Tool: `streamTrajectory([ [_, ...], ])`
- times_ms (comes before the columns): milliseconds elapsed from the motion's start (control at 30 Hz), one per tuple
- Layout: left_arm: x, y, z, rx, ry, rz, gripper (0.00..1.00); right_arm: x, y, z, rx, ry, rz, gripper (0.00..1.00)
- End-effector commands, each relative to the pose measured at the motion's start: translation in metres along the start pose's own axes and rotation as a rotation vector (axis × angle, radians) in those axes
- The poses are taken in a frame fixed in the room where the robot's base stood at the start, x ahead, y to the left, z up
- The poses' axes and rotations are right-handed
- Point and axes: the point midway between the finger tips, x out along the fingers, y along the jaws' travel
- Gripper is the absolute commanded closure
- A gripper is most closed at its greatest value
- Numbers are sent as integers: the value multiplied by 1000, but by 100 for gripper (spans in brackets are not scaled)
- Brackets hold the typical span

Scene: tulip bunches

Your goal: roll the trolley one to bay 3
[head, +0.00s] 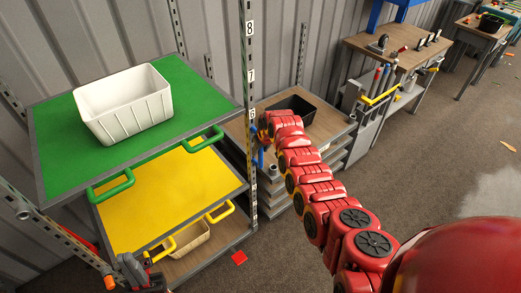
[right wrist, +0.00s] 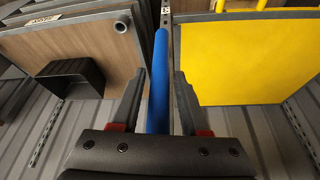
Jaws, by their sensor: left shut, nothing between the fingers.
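A low wood-topped unit with stacked lower shelves (head: 235,128) stands in the middle of the head view, a blue upright handle (head: 261,158) at its near left corner. It may be trolley one; no name is readable. My right gripper (head: 262,133) is at this handle, mostly hidden by my red arm. In the right wrist view the blue bar (right wrist: 158,85) lies between its two separated dark fingers (right wrist: 160,98), with small gaps beside it. My left gripper (head: 142,272) is shut and empty at lower left, near the shelf rack. I cannot identify bay 3.
A rack at left has a green shelf (head: 58,137) with a white bin (head: 125,104), and a yellow shelf (head: 170,195). A black bin (head: 293,108) sits on the wood top. A workbench (head: 400,50) stands behind; open floor (head: 430,150) lies at right.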

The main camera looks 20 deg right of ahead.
Motion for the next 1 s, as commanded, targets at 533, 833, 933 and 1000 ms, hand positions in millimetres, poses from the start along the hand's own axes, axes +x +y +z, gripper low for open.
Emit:
streamTrajectory([
  [533, 0, 0, 0, 0, 0, 0, 100, 0, 0, 0, 0, 1, 0, 100],
  [833, 0, 0, 0, 0, 0, 0, 100, 0, 0, 0, 0, 1, 0, 100],
  [933, 0, 0, 0, 0, 0, 0, 100, 0, 0, 0, 0, 1, 0, 100],
  [1000, 0, 0, 0, 0, 0, 0, 100, 0, 0, 0, 0, 1, 0, 100],
])
